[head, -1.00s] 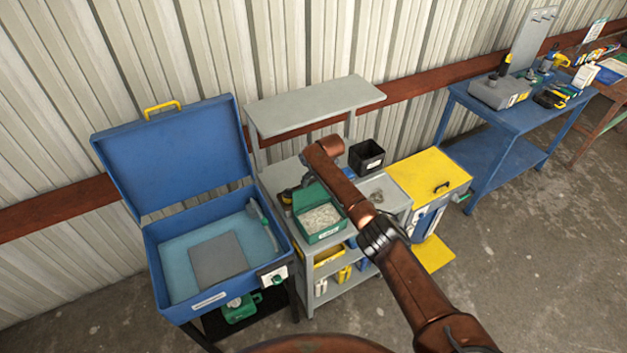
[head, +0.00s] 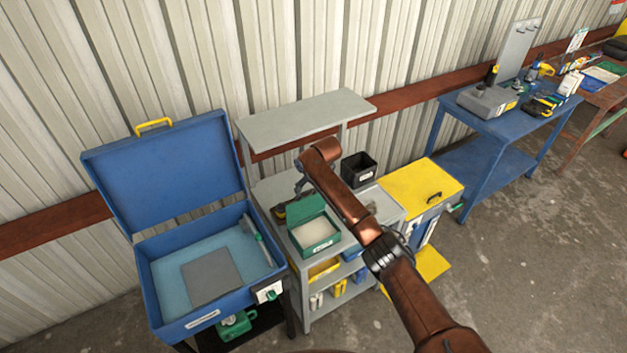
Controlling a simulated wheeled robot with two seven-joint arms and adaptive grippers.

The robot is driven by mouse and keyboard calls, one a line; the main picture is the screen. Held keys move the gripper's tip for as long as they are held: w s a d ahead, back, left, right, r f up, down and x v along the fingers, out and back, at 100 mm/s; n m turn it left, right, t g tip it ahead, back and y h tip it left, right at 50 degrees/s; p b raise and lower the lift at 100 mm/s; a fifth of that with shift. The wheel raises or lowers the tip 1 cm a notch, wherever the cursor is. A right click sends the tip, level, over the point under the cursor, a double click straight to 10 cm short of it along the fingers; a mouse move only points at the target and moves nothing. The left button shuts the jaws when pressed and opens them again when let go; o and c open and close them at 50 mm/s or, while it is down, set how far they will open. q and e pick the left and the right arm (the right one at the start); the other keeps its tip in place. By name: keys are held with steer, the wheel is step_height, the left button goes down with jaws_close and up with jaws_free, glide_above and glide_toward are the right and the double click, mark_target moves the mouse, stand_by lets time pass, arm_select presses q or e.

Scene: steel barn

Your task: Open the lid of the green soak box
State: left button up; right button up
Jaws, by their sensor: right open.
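The green soak box (head: 316,247) stands on the grey cart, with a white label on its front. Its lid (head: 306,209) stands raised at the back, and the pale inside (head: 315,230) shows from above. My right arm reaches in from the lower right, passing just right of the box. My right gripper (head: 299,189) points down behind the raised lid, small and partly hidden by the arm; it is open, and I see nothing in it. Whether it touches the lid is unclear. My left gripper is out of view.
A blue parts washer (head: 205,318) with its lid up stands left of the cart. A black bin (head: 358,171) sits behind my arm. A grey shelf (head: 305,116) overhangs the cart's back. A yellow-topped cabinet (head: 418,187) stands at the right.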

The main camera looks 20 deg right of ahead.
steer(key=v, duration=0.6)
stand_by(0.3)
